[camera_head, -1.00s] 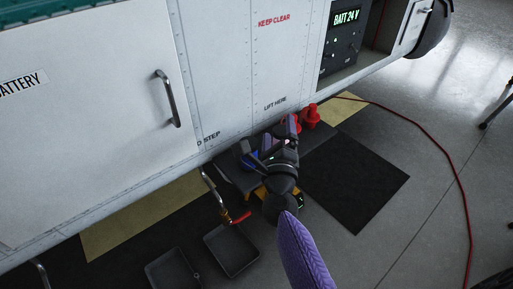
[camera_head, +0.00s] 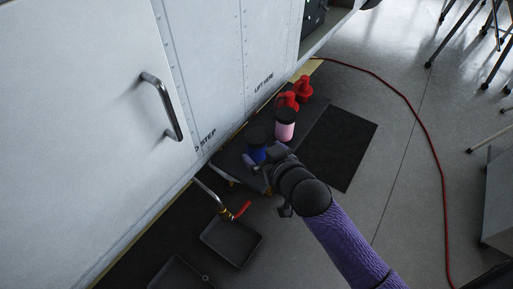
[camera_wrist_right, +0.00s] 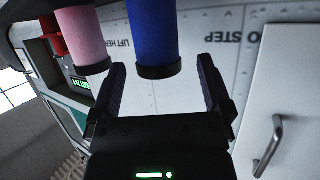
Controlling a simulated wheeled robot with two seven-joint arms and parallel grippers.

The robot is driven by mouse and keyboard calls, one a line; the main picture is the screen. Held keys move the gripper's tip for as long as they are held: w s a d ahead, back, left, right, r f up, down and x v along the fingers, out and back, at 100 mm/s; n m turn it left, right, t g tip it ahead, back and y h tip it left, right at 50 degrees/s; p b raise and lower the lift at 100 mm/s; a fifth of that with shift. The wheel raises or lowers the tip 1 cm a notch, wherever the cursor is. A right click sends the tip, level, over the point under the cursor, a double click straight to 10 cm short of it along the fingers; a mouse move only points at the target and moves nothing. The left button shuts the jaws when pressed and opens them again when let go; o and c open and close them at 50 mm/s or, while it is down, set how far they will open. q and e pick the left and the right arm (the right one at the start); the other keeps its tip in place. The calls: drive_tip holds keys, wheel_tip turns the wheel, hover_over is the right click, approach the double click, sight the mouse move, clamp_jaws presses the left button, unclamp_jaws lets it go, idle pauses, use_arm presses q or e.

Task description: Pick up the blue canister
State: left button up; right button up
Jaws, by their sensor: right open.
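The blue canister (camera_head: 257,154) has a black lid and stands on a low dark platform (camera_head: 232,160) beside the white panelled body. In the right wrist view the blue canister (camera_wrist_right: 153,35) shows large, its dark end rim near the space between the fingers. My right gripper (camera_head: 262,167) is open. Its two fingers sit to either side of the canister's end in the right wrist view (camera_wrist_right: 160,70), with a visible gap on each side. In the head view the wrist partly hides the canister's lower part. My left gripper is not in view.
A pink canister (camera_head: 285,130) with a black lid stands close to the blue one. Two red objects (camera_head: 288,100) are just behind it. The white panelled body (camera_head: 90,110) rises close on the left. Dark trays (camera_head: 231,242) lie on the floor, and a red cable (camera_head: 420,125) runs at right.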

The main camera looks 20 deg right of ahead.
sight(261, 148)
drive_tip(key=b+x, duration=0.2)
drive_tip(key=x, duration=0.2)
drive_tip(key=shift+w+d, duration=0.15)
drive_tip(key=shift+w, duration=0.45)
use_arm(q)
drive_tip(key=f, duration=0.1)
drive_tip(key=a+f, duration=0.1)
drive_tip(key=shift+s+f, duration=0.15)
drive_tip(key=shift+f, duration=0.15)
use_arm(e)
drive_tip(key=shift+r, duration=0.1)
drive_tip(key=shift+c, duration=0.3)
drive_tip(key=c, duration=1.2)
